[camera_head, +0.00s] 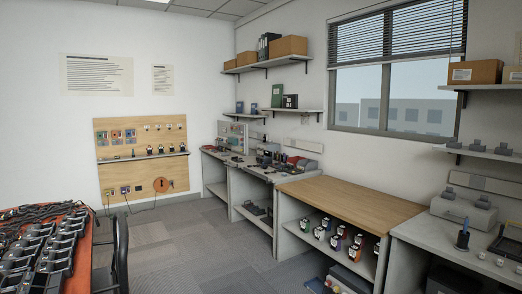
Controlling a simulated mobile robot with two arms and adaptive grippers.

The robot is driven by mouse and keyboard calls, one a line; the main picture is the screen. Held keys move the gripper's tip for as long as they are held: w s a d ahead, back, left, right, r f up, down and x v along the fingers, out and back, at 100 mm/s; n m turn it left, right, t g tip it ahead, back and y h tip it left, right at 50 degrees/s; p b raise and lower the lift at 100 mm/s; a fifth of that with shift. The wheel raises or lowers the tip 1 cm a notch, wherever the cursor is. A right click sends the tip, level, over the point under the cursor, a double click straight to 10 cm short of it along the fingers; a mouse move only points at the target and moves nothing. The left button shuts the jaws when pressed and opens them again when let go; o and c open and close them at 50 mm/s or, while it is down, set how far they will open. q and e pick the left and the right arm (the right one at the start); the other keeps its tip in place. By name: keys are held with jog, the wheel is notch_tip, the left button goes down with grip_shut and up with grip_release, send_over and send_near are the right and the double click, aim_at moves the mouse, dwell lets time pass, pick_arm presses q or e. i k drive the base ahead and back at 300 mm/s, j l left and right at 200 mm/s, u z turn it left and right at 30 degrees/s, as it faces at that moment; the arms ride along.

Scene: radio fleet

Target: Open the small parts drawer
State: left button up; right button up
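No small parts drawer can be clearly made out in the head view. Grey workbenches (286,177) line the right wall, and their fronts show open shelves. Neither of my grippers is in view.
A wood-topped bench (350,200) has several small colourful items on its lower shelf. A red table (80,262) with several dark devices and a black chair (119,250) stands at the left. A wooden pegboard (140,178) hangs on the back wall. The grey floor (185,250) between is clear.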

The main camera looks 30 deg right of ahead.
aim_at(260, 146)
jog(key=i+l+z, duration=0.3)
jog(key=l, duration=0.15)
jog(key=i+l+z, duration=0.4)
jog(key=i+l, duration=0.15)
jog(key=i, duration=0.2)
jog(key=i+l+z, duration=0.2)
jog(key=i, duration=0.3)
jog(key=i+l+z, duration=0.15)
jog(key=i, duration=0.4)
jog(key=i+j+u, duration=0.15)
jog(key=i+u, duration=0.2)
jog(key=i, duration=0.25)
jog(key=i+u, duration=0.3)
jog(key=i, duration=0.35)
jog(key=i+l+u, duration=0.35)
jog(key=i, duration=0.25)
jog(key=i+j, duration=0.1)
jog(key=i, duration=1.8)
